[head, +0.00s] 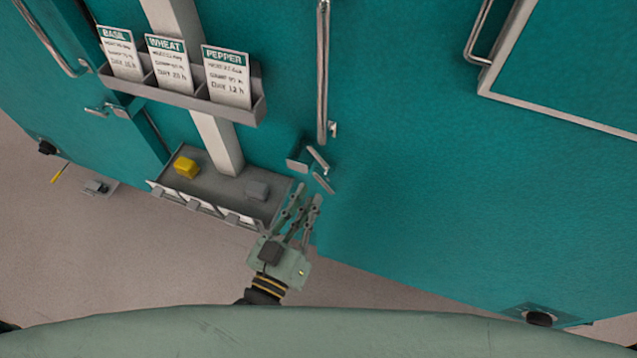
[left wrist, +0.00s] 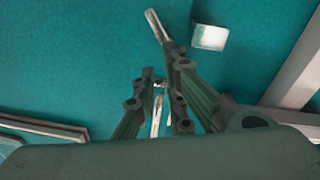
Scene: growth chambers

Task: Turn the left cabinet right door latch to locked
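A metal latch (head: 317,159) sits on the teal cabinet door (head: 430,180), below a long vertical handle. Its slanted bar has a small grey block beside it, and a second short bar lies just below. In the left wrist view, the latch bar (left wrist: 156,24) shows beyond the fingertips, with the pale block (left wrist: 209,37) to its right. My left gripper (head: 308,194) is just below the latch, its fingers pointing up at it. The fingers are apart with a narrow gap, and a shiny bar shows between them in the wrist view. Contact is unclear. My right gripper is out of view.
A card rack (head: 185,97) with basil, wheat and pepper cards hangs on a grey post. Below it, a grey tray (head: 222,185) holds a yellow block (head: 186,167) and a grey block (head: 257,189). Another latch (head: 108,110) is at left.

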